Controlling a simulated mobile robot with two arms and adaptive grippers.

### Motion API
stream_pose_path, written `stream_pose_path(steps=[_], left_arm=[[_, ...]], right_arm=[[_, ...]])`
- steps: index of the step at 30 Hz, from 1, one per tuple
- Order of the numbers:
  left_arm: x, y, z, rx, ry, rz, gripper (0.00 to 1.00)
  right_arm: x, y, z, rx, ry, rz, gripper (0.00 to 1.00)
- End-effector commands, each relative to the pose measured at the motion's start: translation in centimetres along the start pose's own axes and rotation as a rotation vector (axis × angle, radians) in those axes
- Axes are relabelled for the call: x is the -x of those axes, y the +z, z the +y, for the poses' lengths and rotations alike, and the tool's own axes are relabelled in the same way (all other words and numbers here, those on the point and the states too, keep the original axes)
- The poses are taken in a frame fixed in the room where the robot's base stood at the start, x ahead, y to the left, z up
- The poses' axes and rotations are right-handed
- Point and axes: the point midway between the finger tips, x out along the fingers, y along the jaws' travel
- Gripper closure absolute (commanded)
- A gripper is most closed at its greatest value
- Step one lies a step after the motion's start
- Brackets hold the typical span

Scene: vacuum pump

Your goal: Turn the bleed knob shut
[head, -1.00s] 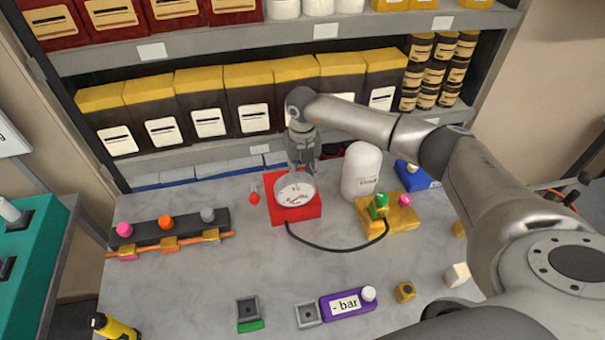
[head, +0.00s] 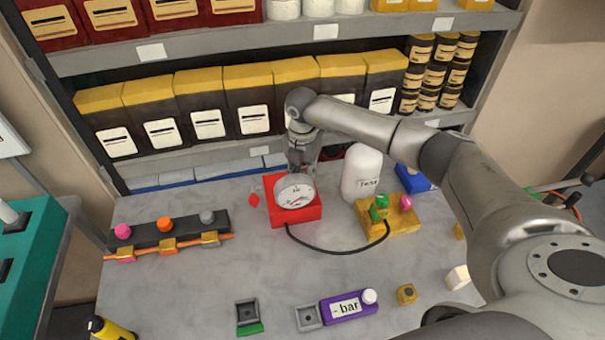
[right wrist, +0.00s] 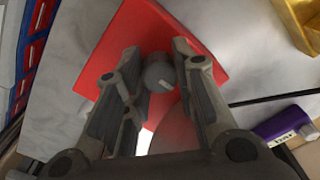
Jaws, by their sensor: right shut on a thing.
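The red box (head: 313,214) carries a round white gauge (head: 296,191) and stands at the back of the bench. In the right wrist view, a round grey knob (right wrist: 158,75) with a pale pointer mark sits on the red box (right wrist: 150,38). My right gripper (right wrist: 160,66) is shut on this knob, with a finger on either side of it. In the head view, my right gripper (head: 302,160) points down behind the gauge, which hides the knob and the fingertips. My left gripper does not show.
A white bottle (head: 361,172) and a yellow block (head: 403,222) with a green valve (head: 379,207) stand close on the right. A black hose (head: 335,250) runs from the red box to the block. The shelf (head: 235,148) rises behind.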

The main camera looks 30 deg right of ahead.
Motion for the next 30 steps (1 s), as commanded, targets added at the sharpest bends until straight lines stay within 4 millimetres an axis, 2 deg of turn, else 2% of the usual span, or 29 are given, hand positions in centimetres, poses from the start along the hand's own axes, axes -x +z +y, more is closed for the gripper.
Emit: stream_pose_path(steps=[16, 17, 21, 22, 30], left_arm=[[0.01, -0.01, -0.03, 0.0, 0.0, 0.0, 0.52], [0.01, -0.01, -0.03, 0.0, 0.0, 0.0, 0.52], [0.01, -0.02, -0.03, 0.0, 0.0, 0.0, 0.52], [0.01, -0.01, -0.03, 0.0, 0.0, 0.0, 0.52], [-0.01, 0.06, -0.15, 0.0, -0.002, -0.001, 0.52]], right_arm=[[0.19, 0.1, 0.12, -0.026, 0.004, -0.002, 0.98], [0.19, 0.1, 0.12, -0.026, 0.004, -0.002, 0.72], [0.14, 0.07, 0.09, -0.025, 0.003, -0.002, 0.54], [0.13, 0.07, 0.08, -0.025, 0.003, -0.002, 0.52], [0.07, 0.03, 0.04, -0.024, 0.002, -0.001, 0.52]])
